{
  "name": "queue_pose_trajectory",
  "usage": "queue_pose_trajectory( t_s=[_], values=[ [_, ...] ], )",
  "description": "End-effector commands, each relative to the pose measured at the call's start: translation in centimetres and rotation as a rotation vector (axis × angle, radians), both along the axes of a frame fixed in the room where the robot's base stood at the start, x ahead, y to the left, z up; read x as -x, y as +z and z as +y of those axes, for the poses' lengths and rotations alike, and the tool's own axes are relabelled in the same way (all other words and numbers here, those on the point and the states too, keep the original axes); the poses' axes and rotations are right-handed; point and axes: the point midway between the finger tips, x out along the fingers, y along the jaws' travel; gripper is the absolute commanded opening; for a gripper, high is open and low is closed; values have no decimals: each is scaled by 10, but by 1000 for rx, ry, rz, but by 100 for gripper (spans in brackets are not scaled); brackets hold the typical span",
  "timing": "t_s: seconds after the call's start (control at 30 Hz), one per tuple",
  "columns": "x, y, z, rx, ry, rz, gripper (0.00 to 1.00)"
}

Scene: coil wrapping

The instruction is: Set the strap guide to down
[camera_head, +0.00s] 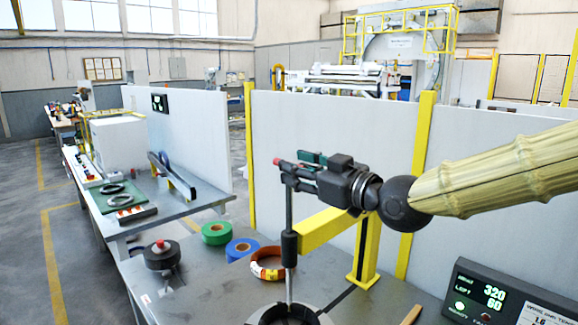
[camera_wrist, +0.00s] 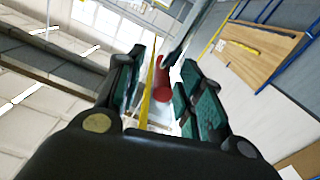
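The strap guide appears to be the upright grey rod (camera_head: 290,210) with a dark sleeve (camera_head: 290,246), standing over a dark round opening at the bench front. A red knob (camera_head: 278,161) shows near its top. In the wrist view a red cylinder (camera_wrist: 162,85) lies between or just beyond my fingers, with a grey bar (camera_wrist: 185,35) running up from it. My gripper (camera_head: 303,162) points left, level with the rod's top. In the wrist view my gripper (camera_wrist: 160,92) has its green-padded fingers apart, with a gap on the left of the red cylinder. Contact on the right cannot be told.
A yellow bracket (camera_head: 330,228) stands behind the rod. Green (camera_head: 216,233), blue (camera_head: 241,248) and orange (camera_head: 267,264) rolls lie on the grey bench beside a black roll (camera_head: 162,255). A control box (camera_head: 500,302) is at lower right. White panels (camera_head: 330,140) close the back.

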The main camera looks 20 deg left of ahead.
Motion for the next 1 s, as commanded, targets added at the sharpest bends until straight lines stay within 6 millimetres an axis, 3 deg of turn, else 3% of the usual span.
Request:
queue_pose_trajectory(
  t_s=[0.3,0.5,1.0],
  values=[
    [23,1,-45,-3,-3,1,37],
    [33,0,-64,-1,-2,1,37],
    [38,-1,-74,-1,-3,1,37]
  ],
)
